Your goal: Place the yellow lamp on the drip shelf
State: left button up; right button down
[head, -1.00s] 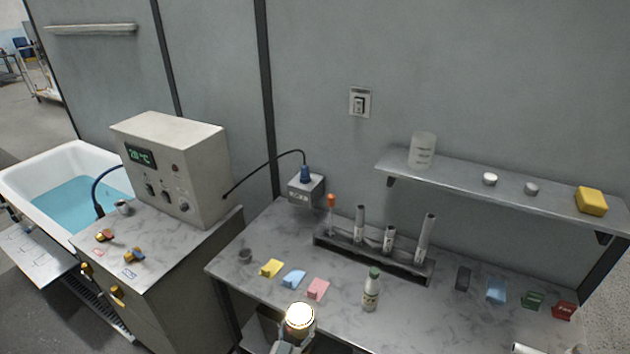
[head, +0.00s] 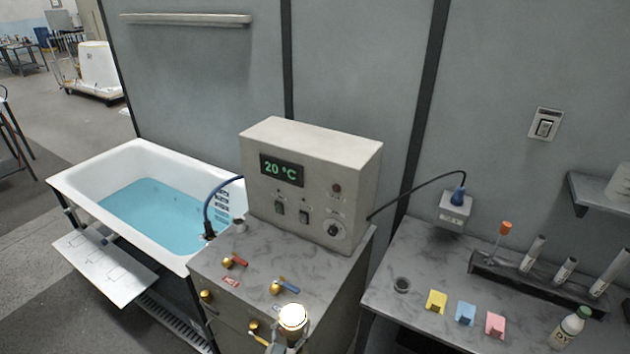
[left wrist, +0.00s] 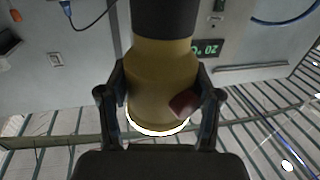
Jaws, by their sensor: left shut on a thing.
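The yellow lamp (left wrist: 160,78) has a dark upper part and a glowing end in the left wrist view. My left gripper (left wrist: 161,92) is shut around its yellow body, one finger on each side. In the head view the lit lamp (head: 293,317) shows at the bottom middle, in front of the control-box counter, with my left gripper (head: 285,344) just under it. A pale flat shelf with line markings (head: 104,262) juts from the front of the bathtub at the left; I cannot tell for sure that it is the drip shelf. My right gripper is out of view.
The white bathtub (head: 75,178) holds blue water. A control box (head: 355,165) reading 20 °C stands on the counter (head: 225,255) with valves. At the right, a bench (head: 395,315) carries colored blocks, a tube rack (head: 520,285) and a bottle (head: 568,328). A wall shelf (head: 590,185) is above.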

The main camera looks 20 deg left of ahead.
aim_at(129, 287)
jog(key=j, duration=0.7)
jog(key=i+j, duration=0.1)
jog(key=j, duration=0.6)
jog(key=i+j+u, duration=0.1)
jog(key=j, duration=2.05)
jog(key=i+j, duration=0.1)
jog(key=j, duration=0.65)
jog(key=i+j+u, duration=0.1)
jog(key=j, duration=0.7)
